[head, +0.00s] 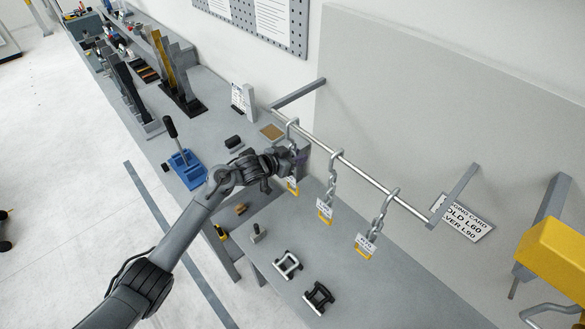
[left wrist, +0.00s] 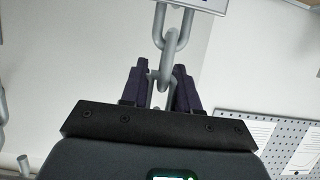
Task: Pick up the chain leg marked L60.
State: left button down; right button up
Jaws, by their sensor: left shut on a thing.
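Three chain legs hang by hooks from a silver rail (head: 345,160): a left one (head: 292,186), a middle one (head: 331,185) and a right one (head: 377,225). Each has a white tag with yellow at its lower end; the lettering is too small to read surely. My left gripper (head: 296,157) is at the left chain leg and hides part of it. In the left wrist view its dark fingers (left wrist: 160,88) are shut on a link of this chain leg (left wrist: 170,45). Part of a white tag (left wrist: 200,4) shows at the top edge. My right gripper is out of view.
A wall card (head: 463,217) reads partly "OLD L60" and "VER L90". Two shackle-like fittings (head: 287,266) (head: 318,297) lie on the bench. A blue lever device (head: 186,165) stands left of my arm. A yellow block (head: 555,255) is at the right edge.

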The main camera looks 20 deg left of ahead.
pick_arm(q)
jog(key=shift+r, duration=0.2)
jog(key=shift+r, duration=0.1)
